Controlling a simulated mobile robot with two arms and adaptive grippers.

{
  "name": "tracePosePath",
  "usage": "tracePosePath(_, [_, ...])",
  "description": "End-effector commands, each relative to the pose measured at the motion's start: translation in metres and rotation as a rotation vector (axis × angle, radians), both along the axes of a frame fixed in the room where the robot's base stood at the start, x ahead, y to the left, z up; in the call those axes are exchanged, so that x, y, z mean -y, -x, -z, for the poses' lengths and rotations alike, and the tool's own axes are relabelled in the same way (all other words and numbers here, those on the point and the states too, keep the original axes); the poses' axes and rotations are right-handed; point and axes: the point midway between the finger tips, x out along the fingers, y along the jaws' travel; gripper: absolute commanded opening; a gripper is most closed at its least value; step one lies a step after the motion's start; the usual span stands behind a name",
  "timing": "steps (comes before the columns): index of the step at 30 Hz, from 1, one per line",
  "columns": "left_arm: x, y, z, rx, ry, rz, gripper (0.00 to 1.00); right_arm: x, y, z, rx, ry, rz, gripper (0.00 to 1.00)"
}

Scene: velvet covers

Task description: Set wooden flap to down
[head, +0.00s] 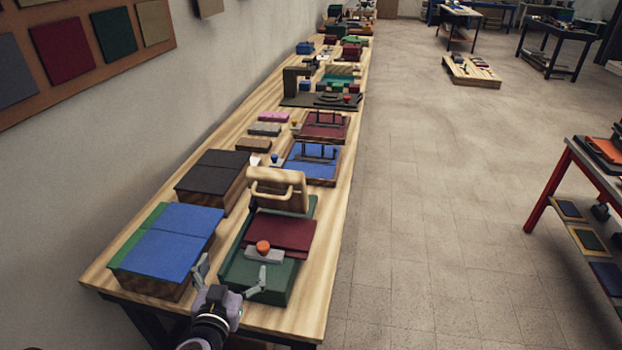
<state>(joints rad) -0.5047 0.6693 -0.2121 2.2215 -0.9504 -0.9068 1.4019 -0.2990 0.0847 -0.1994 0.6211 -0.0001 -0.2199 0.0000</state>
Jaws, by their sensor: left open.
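The wooden flap (293,195) stands raised, tilted up at the far end of a green box (240,272) on the long bench. In front of the flap lies a dark red velvet panel (290,234). A grey block (276,257) with an orange knob (263,246) sits on the near part of the green box. My left gripper (231,272) is open and empty at the box's near end, its fingers spread to either side, well short of the flap. My right gripper is out of view.
A blue-topped box (173,243) stands close on the left, with a dark-topped box (213,174) behind it. A blue panel with dark bars (313,163) lies beyond the flap. The bench's right edge and the floor (420,190) beside it are clear.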

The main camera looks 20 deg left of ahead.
Motion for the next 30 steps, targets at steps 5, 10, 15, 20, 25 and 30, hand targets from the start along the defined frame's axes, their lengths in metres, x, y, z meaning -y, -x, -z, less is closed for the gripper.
tracePosePath(5, [0.016,-0.01,-0.046,0.164,0.032,0.106,0.94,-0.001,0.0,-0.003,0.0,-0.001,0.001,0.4])
tracePosePath(10, [0.019,-0.018,-0.055,0.196,0.045,0.131,0.94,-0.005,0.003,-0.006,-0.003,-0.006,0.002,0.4])
tracePosePath(15, [0.013,-0.04,-0.058,0.197,0.041,0.13,0.94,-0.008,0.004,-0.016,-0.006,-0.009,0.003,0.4])
tracePosePath(20, [0.005,-0.07,-0.058,0.197,0.042,0.127,0.94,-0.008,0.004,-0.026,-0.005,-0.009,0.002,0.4])
tracePosePath(25, [-0.002,-0.102,-0.059,0.197,0.043,0.127,0.94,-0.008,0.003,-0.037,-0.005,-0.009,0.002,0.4])
tracePosePath(30, [-0.01,-0.135,-0.058,0.197,0.044,0.125,0.94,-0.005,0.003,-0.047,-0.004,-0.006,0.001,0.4])
